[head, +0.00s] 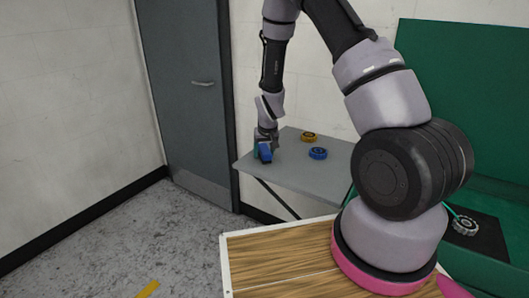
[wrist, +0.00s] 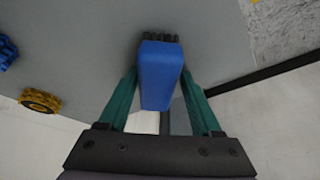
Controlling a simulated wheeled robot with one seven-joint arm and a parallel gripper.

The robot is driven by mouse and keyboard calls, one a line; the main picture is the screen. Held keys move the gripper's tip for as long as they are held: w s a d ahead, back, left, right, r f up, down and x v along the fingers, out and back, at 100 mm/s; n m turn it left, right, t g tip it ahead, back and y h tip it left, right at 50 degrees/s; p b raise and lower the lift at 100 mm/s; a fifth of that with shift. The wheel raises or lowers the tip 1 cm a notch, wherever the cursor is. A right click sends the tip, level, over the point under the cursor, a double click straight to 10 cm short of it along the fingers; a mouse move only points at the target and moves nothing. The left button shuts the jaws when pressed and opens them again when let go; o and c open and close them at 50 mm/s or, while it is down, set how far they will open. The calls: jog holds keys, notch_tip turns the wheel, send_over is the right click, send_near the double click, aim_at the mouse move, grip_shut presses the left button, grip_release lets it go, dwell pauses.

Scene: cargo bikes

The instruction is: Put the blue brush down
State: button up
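The blue brush (wrist: 160,75) is between the two teal fingers of my gripper (wrist: 158,82) in the wrist view, with its dark bristles at the far end. The fingers press on both its sides. In the head view, my gripper (head: 264,146) points down with the blue brush (head: 264,153) at the left part of a grey table (head: 288,178). The wrist view shows the grey table top (wrist: 90,50) behind the brush, near an edge. I cannot tell whether the brush touches the table.
A yellow round part (head: 308,136) and a blue round part (head: 318,153) lie on the table right of my gripper. A wood-topped surface (head: 280,260) is in front. A grey door (head: 185,80) is behind. The table top between brush and round parts is clear.

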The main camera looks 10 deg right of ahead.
jog(key=shift+d, duration=0.25)
jog(key=shift+r, duration=0.15)
jog(key=s+d+r+m+y, duration=0.1)
jog(key=s+r, duration=0.4)
jog(key=r, duration=0.6)
jog(key=s+d+r+m+t, duration=0.1)
jog(key=s+r, duration=0.4)
jog(key=r, duration=0.5)
jog(key=s+d+r+m+y, duration=0.15)
jog(key=s+r, duration=0.35)
jog(key=r, duration=0.6)
jog(key=s+d+r, duration=0.1)
jog(key=s+r, duration=0.3)
jog(key=s, duration=0.3)
jog(key=s+d+r+t, duration=0.1)
jog(key=s+r, duration=0.3)
jog(key=s, duration=0.4)
jog(key=shift+r+m+t, duration=0.3)
jog(key=shift+r+m, duration=0.05)
jog(key=shift+r, duration=0.05)
jog(key=shift+h, duration=0.25)
